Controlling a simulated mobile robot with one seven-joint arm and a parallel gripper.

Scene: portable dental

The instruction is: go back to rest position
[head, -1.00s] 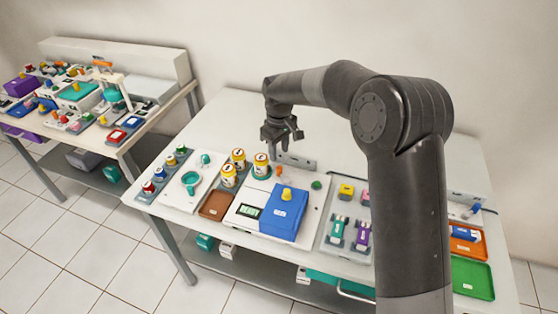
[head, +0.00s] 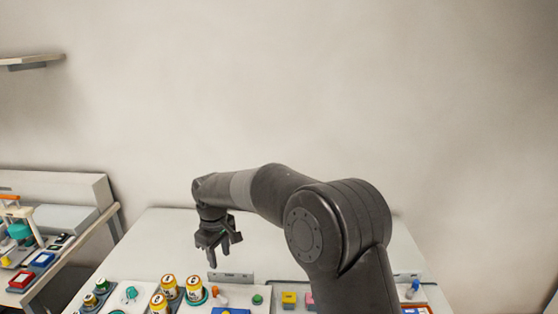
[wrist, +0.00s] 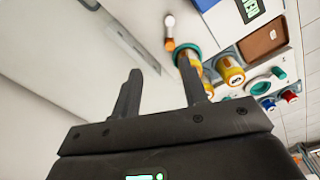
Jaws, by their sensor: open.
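My gripper (head: 219,258) hangs from my bent arm above the back of the white table (head: 180,228), its fingers pointing down. In the wrist view its two fingers (wrist: 160,92) are spread with nothing between them. Several yellow-and-white jars (head: 169,287) stand on the table below and left of it; they also show in the wrist view (wrist: 230,70), right of the fingers. The gripper is apart from them.
A low grey bracket (head: 232,277) stands on the table near the gripper. A small orange-and-white item (head: 219,294) and a blue box (head: 230,311) lie in front. A second bench (head: 65,215) is at left, a wall shelf (head: 30,62) upper left. The wall above is bare.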

